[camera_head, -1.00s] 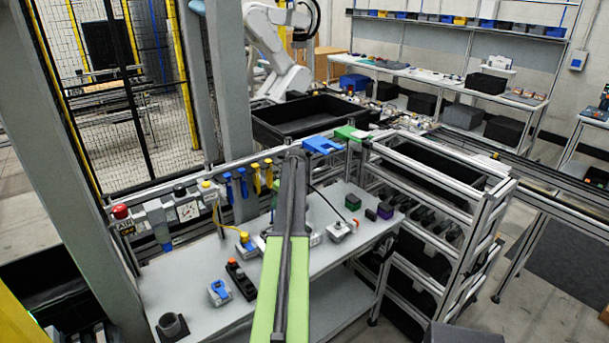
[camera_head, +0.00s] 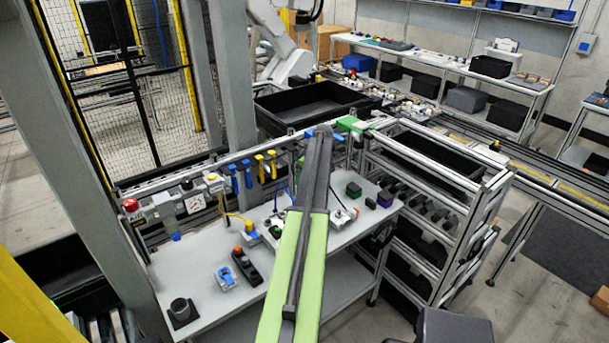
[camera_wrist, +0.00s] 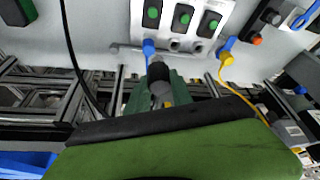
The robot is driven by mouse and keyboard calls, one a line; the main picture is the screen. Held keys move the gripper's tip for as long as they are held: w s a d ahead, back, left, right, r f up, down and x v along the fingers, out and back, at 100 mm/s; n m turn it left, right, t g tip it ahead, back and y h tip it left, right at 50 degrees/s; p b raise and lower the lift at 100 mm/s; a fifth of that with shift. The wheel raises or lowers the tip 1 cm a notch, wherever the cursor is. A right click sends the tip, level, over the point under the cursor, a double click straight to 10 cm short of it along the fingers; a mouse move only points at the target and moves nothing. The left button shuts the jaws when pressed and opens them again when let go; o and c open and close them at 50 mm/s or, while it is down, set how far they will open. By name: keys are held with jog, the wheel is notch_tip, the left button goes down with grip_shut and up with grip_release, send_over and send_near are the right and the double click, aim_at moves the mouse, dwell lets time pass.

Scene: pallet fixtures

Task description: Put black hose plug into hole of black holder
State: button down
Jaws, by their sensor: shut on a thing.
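In the wrist view a dark cylindrical piece (camera_wrist: 158,76), seemingly the black hose plug, sits at my gripper (camera_wrist: 160,92). The gripper is shut on it, though its fingertips are hard to make out. A blue part shows just beyond the piece. A thin black hose (camera_wrist: 75,60) hangs on the left of this view. In the head view my arm crosses the bench and hides the gripper and plug. A black round cup on a square base (camera_head: 181,311), possibly the black holder, stands at the bench's front left corner, well apart from my arm.
The grey bench (camera_head: 205,262) carries a black box with an orange button (camera_head: 246,266) and a blue-and-white fixture (camera_head: 226,278). Blue and yellow plugs (camera_head: 265,168) hang at the back rail. A metal rack (camera_head: 440,200) stands right of the bench. The bench's front has free room.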

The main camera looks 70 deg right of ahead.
jog(key=w+a+n+y, duration=0.1)
jog(key=w+a+n, duration=0.2)
jog(key=a, duration=0.8)
jog(key=w+a+n+y, duration=0.1)
jog(key=w+a+n, duration=0.1)
jog(key=a, duration=1)
jog(key=w+a+n+y, duration=0.1)
jog(key=w+a+n, duration=0.2)
jog(key=a, duration=0.8)
jog(key=shift+s+a+f+b, duration=0.1)
jog(key=shift+f+b, duration=3.55)
jog(key=shift+s+a+f+b, duration=0.1)
jog(key=shift+f+b, duration=3.5)
jog(key=shift+s+f+b, duration=0.1)
jog(key=shift+f+b, duration=1.4)
jog(key=shift+r, duration=0.1)
jog(key=c, duration=1.1)
grip_release()
jog(key=shift+o, duration=0.2)
